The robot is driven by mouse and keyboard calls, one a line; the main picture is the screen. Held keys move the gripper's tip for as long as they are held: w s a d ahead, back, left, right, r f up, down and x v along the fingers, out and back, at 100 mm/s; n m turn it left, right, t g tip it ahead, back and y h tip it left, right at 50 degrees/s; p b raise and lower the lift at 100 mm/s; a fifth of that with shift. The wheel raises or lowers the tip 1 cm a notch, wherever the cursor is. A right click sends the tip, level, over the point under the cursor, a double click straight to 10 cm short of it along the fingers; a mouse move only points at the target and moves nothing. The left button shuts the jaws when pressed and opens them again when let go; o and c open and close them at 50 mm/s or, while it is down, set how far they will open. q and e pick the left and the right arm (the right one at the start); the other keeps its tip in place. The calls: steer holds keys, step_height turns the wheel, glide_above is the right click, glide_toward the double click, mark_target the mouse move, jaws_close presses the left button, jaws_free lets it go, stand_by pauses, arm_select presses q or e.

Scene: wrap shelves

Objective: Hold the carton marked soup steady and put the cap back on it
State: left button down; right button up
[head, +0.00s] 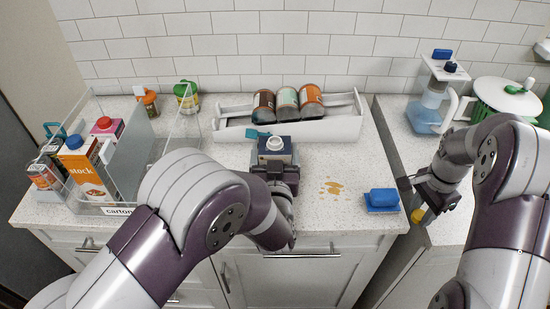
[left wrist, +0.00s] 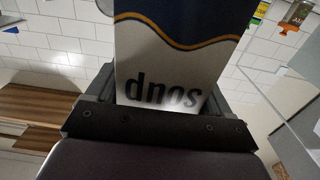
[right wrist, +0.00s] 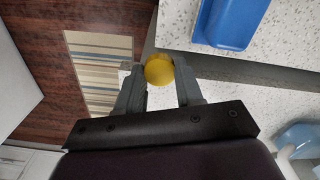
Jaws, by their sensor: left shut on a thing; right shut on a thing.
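The soup carton (head: 275,149) is dark blue and white, with a bare white spout on top, and stands near the counter's front middle. My left gripper (head: 275,180) is shut on it from the front. The left wrist view shows the carton's lettering (left wrist: 165,92) upside down between the fingers. A round yellow cap (right wrist: 159,70) is pinched between the fingertips of my right gripper (right wrist: 160,82). In the head view, the cap (head: 417,215) is low at the right, near the gap between the counters, well apart from the carton.
A white rack (head: 345,127) with several cans stands behind. A clear bin (head: 112,207) holding cartons is at the left.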

mark_target(277, 146)
arm_select(q)
steer(key=r, duration=0.4)
steer(key=shift+d, duration=0.25)
arm_select(e)
steer(key=shift+f, duration=0.15)
arm_select(q)
steer(key=d+r, duration=0.6)
steer(key=d, duration=0.5)
steer(key=shift+d+r+b, duration=0.15)
steer(key=shift+r+b, duration=0.1)
steer(key=shift+b, duration=0.2)
arm_select(e)
steer(key=shift+f, duration=0.35)
arm_select(q)
steer(key=shift+f, duration=0.1)
arm_select(e)
steer(key=shift+s, duration=0.1)
